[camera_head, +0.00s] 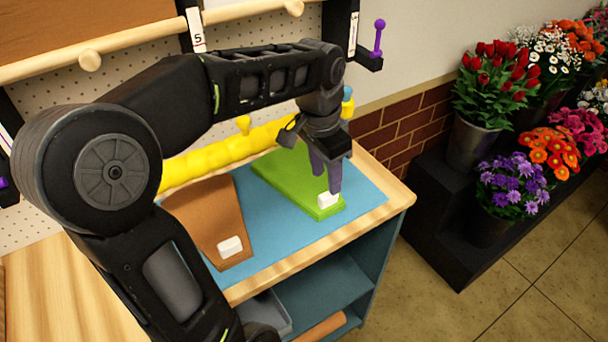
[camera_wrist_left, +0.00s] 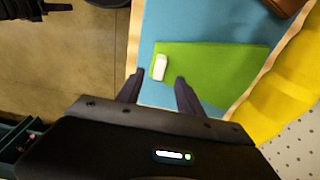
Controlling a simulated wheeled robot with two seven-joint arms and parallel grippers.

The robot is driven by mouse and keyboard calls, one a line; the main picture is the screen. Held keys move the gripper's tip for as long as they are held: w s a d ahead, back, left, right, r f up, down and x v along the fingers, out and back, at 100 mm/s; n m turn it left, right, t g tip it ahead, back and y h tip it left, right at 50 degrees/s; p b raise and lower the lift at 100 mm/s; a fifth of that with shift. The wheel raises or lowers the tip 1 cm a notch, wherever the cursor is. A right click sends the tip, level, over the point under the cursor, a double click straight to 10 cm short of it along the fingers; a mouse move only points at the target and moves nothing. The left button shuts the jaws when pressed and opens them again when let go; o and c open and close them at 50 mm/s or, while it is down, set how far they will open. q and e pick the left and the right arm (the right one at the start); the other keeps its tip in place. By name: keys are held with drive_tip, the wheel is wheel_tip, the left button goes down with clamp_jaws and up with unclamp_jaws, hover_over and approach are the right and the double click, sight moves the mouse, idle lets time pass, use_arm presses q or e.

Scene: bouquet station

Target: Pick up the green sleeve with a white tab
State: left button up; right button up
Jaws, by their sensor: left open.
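The green sleeve (camera_head: 286,178) lies flat on the blue mat (camera_head: 254,225) on the wooden-topped bench. Its white tab (camera_head: 328,199) is at its near right end. My left gripper (camera_head: 326,190) is over that end, fingers pointing down, close to the tab. In the left wrist view the left gripper (camera_wrist_left: 157,92) is open and empty, with the white tab (camera_wrist_left: 160,67) just beyond the fingertips and the green sleeve (camera_wrist_left: 215,70) behind it. I cannot tell the exact height of the fingertips above the sleeve. My right gripper is not in view.
A brown sleeve (camera_head: 212,213) with a white tab lies to the left on the mat. A yellow padded roll (camera_head: 215,153) lies along the back of the bench. Flower buckets (camera_head: 469,140) stand on a black step at the right. Shelves are below the bench top.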

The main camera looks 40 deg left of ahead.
sight(328, 194)
use_arm(q)
drive_tip(key=shift+f, duration=0.2)
drive_tip(key=shift+w+d+f+p, duration=0.1)
drive_tip(key=shift+w+f+p, duration=0.15)
drive_tip(key=shift+f, duration=1.05)
drive_tip(key=shift+w+d+f+p, duration=0.15)
drive_tip(key=shift+f+p, duration=0.1)
drive_tip(key=shift+f, duration=1)
drive_tip(key=shift+a, duration=0.1)
drive_tip(key=shift+c, duration=0.2)
clamp_jaws()
